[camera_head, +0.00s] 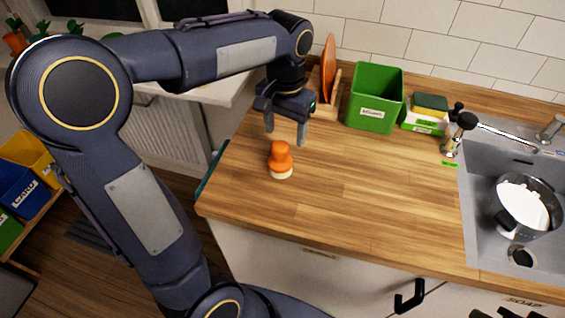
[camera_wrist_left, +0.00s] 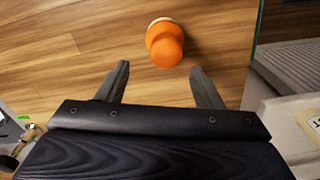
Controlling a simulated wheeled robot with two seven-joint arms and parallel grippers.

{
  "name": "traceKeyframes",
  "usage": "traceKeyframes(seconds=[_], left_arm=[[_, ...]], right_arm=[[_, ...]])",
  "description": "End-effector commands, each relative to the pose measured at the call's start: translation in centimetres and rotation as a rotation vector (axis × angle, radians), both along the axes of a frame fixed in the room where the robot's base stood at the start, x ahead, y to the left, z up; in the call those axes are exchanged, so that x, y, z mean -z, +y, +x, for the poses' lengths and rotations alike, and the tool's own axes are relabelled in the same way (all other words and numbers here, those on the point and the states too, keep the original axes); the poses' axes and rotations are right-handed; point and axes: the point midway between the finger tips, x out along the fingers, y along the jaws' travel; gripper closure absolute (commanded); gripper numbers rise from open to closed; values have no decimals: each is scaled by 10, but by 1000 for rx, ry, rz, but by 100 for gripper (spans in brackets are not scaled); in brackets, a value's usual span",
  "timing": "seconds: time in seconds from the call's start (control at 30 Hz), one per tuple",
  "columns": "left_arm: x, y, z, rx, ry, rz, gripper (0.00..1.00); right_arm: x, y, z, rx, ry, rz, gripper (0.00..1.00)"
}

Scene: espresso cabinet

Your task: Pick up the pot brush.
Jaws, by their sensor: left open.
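The pot brush (camera_head: 281,160) has an orange knob handle and a pale bristle base. It stands upright on the wooden counter near the left end. In the left wrist view the brush (camera_wrist_left: 165,43) shows beyond the fingertips, between their lines and a little right of centre. My left gripper (camera_head: 286,137) is open, pointing down, above and just behind the brush; it is empty and apart from it. Its two fingers also show in the left wrist view (camera_wrist_left: 160,70). My right gripper is not clearly visible.
A green box (camera_head: 376,98) stands behind on the counter. Left of it, a wooden rack holds an orange plate (camera_head: 328,70). Sponges (camera_head: 429,108) lie by the tap. A sink (camera_head: 480,220) with a steel pot (camera_head: 525,207) is at right. The counter's middle is clear.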

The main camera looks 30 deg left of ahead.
Motion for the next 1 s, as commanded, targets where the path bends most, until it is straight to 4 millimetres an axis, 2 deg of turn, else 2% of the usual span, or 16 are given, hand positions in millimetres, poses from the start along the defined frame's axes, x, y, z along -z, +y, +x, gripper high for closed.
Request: traceKeyframes(seconds=[0.43,0.57,0.77,1.0], left_arm=[[60,0,-5,0,3,-2,39],[68,0,-5,0,0,-2,39],[69,0,-4,0,-2,-2,39],[68,0,-4,-1,-2,-2,70]], right_arm=[[-2,0,0,0,-1,0,100],[-1,0,0,0,0,0,100],[-1,0,0,0,0,0,100],[-1,0,0,0,0,0,100]])
